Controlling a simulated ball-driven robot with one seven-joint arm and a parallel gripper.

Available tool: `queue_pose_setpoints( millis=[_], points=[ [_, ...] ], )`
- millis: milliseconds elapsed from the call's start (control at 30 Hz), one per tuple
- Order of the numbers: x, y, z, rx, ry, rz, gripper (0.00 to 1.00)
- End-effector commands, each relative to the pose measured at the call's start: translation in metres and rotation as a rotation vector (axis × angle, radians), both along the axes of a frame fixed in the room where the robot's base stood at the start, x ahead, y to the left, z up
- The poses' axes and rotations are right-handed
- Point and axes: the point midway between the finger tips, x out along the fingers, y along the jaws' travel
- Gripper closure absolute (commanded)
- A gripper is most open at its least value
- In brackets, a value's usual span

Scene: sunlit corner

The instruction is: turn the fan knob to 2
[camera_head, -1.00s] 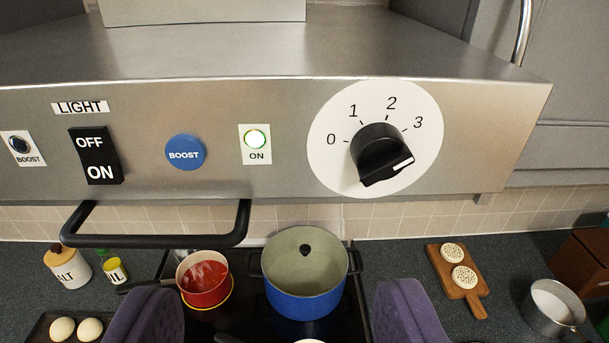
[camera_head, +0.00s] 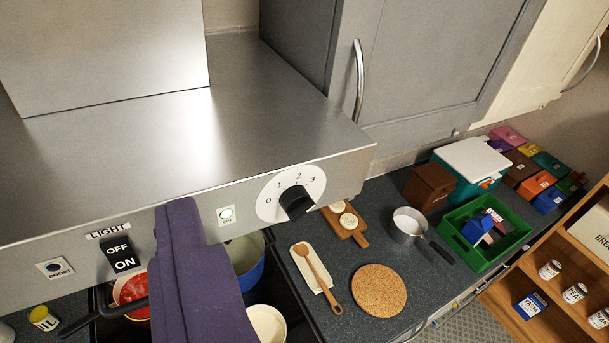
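The fan knob (camera_head: 296,201) is black, on a white round dial (camera_head: 267,212) at the right end of the steel hood front. The dial reads 0, 1, 2, 3 from left over the top to the right. The knob's bar sticks out toward the lower right, away from the 2; its white mark is too small to read. My gripper (camera_head: 182,208) shows as purple padded finger shapes left of the dial, in front of the hood panel. It is apart from the knob in the picture. Whether its fingers are together or one hides the other is unclear.
A cabinet handle (camera_head: 358,82) is above right. Below are a blue pot (camera_head: 250,277), a saucepan (camera_head: 409,228) and a green crate (camera_head: 521,232). The space right of the knob is open.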

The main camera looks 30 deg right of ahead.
Motion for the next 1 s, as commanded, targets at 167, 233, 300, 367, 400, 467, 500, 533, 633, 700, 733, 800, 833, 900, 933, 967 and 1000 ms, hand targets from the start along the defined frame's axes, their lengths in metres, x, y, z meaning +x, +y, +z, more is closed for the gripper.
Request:
queue_pose_setpoints(
  millis=[167, 233, 300, 367, 400, 467, 500, 533, 633, 700, 733, 800, 833, 900, 933, 967, 1000],
  points=[
    [0.016, -0.01, 0.084, -0.017, -0.007, -0.03, 0.36],
    [0.029, -0.019, 0.102, -0.031, -0.012, -0.051, 0.36],
    [0.047, -0.032, 0.111, -0.054, -0.02, -0.081, 0.36],
    [0.067, -0.051, 0.108, -0.081, -0.029, -0.115, 0.36],
    [0.085, -0.069, 0.096, -0.11, -0.036, -0.14, 0.36],
    [0.108, -0.098, 0.061, -0.152, -0.05, -0.165, 0.36],
    [0.118, -0.115, 0.033, -0.175, -0.062, -0.168, 0.36],
    [0.124, -0.127, 0.01, -0.187, -0.07, -0.166, 0.36],
    [0.128, -0.158, -0.067, -0.195, -0.095, -0.127, 0.36],
    [0.119, -0.17, -0.116, -0.169, -0.118, -0.084, 0.36],
    [0.113, -0.173, -0.134, -0.15, -0.128, -0.065, 0.36],
    [0.098, -0.175, -0.167, -0.1, -0.157, -0.023, 0.36],
    [0.092, -0.174, -0.177, -0.078, -0.169, -0.009, 0.36],
    [0.08, -0.172, -0.193, -0.033, -0.195, 0.018, 0.36],
    [0.076, -0.171, -0.196, -0.018, -0.205, 0.026, 0.36],
    [0.073, -0.17, -0.199, -0.008, -0.212, 0.033, 0.36],
    [0.072, -0.169, -0.201, 0.003, -0.218, 0.04, 0.36]
  ],
)
